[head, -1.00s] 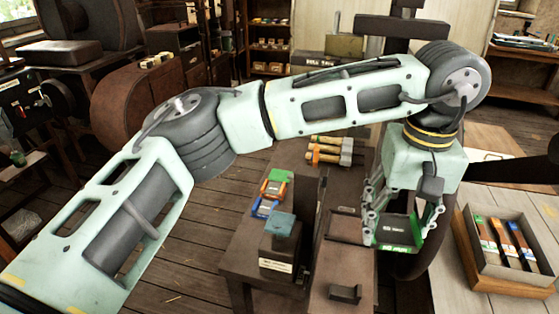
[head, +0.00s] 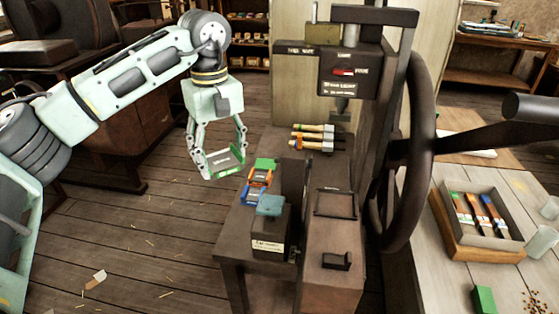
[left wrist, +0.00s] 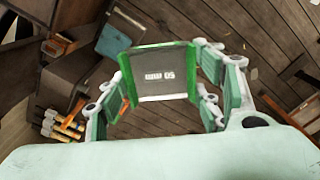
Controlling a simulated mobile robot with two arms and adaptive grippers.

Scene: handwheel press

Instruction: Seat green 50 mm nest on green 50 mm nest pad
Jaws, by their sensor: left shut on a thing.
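The green 50 mm nest (head: 222,162) is a dark plate with green edges and a white label. My left gripper (head: 217,160) is shut on it and holds it in the air, left of the press table. In the left wrist view the nest (left wrist: 164,75) sits between the fingers, its label upside down. A green piece (head: 264,164) lies at the table's left edge, right of the held nest and apart from it, and looks like the green pad. Its marking is too small to read. My right gripper is not in view.
An orange piece (head: 260,178) and a blue piece (head: 253,195) lie in front of the green one. A teal-topped box (head: 269,228) stands nearer. An empty square frame (head: 335,203), brushes (head: 312,138) and the press handwheel (head: 428,140) are to the right.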

